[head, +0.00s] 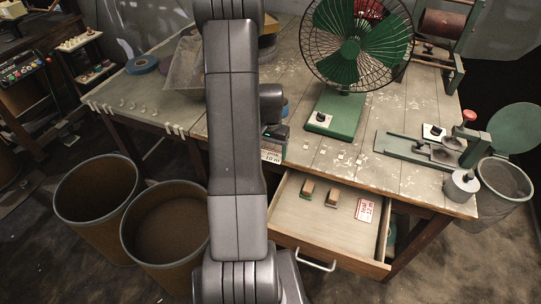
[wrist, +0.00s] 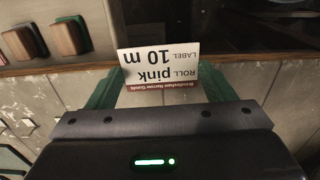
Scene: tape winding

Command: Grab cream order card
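A cream card (wrist: 158,68) with a dark red strip reads "ROLL pink LABEL 10 m", upside down in the wrist view. In the head view the card (head: 271,155) shows at the front edge of the table, left of the drawer. My gripper (wrist: 154,84) has green fingers spread apart, one near each side of the card. The card overlaps the fingertips in this view, so I cannot tell whether they touch it. In the head view my gripper (head: 274,134) is just above the card, partly hidden by my arm.
An open drawer (head: 290,222) holds two wooden blocks (head: 319,193) and a red-and-white card (head: 365,210). A green fan (head: 352,48) stands on the table (head: 410,95). Two bins (head: 98,215) stand on the floor at left. A green device (head: 420,150) sits at the table's right.

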